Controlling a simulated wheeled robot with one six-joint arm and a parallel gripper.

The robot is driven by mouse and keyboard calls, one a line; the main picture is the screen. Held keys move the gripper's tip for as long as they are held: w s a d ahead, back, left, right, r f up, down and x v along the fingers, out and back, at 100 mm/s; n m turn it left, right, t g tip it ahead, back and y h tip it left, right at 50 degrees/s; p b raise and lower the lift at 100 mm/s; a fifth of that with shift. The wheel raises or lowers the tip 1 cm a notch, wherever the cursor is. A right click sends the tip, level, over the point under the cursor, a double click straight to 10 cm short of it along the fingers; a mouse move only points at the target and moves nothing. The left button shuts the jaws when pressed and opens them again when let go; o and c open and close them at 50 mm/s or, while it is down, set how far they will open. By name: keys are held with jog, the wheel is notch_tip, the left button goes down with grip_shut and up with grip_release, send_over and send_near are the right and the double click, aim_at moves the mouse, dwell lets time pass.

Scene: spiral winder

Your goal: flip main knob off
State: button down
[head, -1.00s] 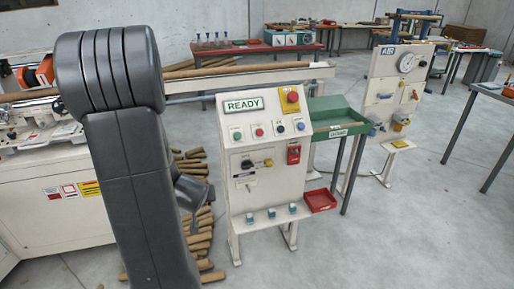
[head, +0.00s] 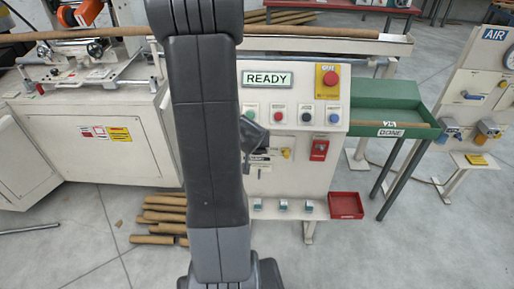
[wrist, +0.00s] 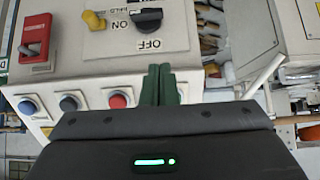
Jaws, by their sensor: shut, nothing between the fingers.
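The main knob (wrist: 148,19) is a black rotary knob at the top of the wrist view, on the cream panel (wrist: 190,28). ON and OFF labels, upside down here, are printed beside it. Its exact pointing is hard to tell. My gripper (wrist: 160,68) has its green fingers shut together and empty. The fingertips lie just below the OFF label in the wrist view, apart from the knob. In the head view my gripper's dark housing (head: 254,136) shows beside my arm, in front of the panel, and the knob is mostly hidden there.
A yellow knob (wrist: 95,20) and a red switch (wrist: 34,36) sit beside the main knob. A row of push buttons (head: 306,115) and a red emergency button (head: 330,78) are above. A green tray (head: 370,105) stands right. Cardboard tubes (head: 160,215) lie on the floor.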

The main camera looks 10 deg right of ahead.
jog(key=b, duration=0.4)
send_over(259, 151)
jog(key=s+a, duration=0.2)
jog(key=a, duration=0.1)
notch_tip(259, 151, down, 8)
jog(key=f+b, duration=0.3)
jog(key=shift+w+d+b, duration=0.15)
jog(key=shift+d+b, duration=0.1)
jog(key=shift+b, duration=0.15)
jog(key=shift+r+p, duration=0.1)
jog(key=shift+p, duration=0.7)
jog(key=shift+h+p, duration=0.3)
